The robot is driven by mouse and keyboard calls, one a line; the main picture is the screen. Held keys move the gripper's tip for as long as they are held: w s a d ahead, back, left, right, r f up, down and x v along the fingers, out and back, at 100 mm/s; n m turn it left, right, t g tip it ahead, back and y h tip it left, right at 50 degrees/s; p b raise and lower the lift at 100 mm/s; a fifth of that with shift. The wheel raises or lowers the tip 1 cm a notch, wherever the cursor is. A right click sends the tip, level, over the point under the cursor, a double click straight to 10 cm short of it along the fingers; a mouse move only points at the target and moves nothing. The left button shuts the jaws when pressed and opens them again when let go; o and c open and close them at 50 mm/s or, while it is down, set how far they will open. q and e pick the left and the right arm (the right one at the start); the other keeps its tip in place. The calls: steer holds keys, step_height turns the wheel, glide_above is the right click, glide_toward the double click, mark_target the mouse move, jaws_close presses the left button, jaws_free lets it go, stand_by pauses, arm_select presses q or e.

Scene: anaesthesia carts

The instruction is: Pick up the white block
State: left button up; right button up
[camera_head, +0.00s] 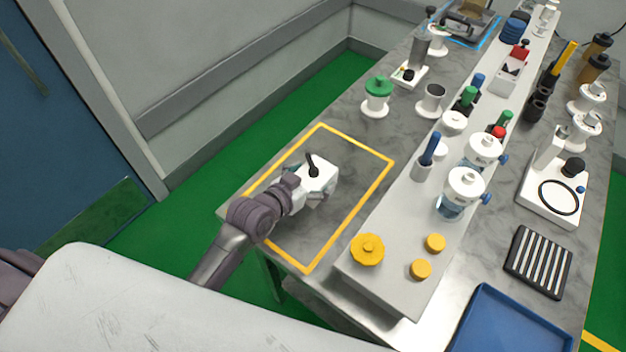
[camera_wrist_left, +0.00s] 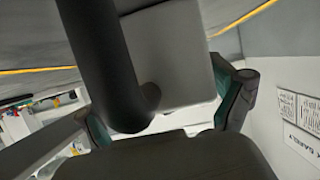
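The white block (camera_head: 325,178) is inside the yellow-outlined area of the marble bench in the head view, with a black post (camera_head: 312,163) standing up from its top. My left gripper (camera_head: 303,190) is at the block's near left side. In the left wrist view the pale block (camera_wrist_left: 172,55) lies between the two fingers, and the black post (camera_wrist_left: 100,55) crosses in front of it. The right-hand finger's pad is close against the block's side. My right gripper is not in view.
A raised grey shelf (camera_head: 392,282) with yellow caps (camera_head: 367,250), bottles and vials runs to the right of the outlined area. A green-topped jar (camera_head: 377,97) stands beyond it. A blue tray (camera_head: 510,325) is at lower right. The marble around the block is clear.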

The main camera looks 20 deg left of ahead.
arm_select(q)
steer(key=c, duration=0.9)
steer(key=shift+c, duration=0.2)
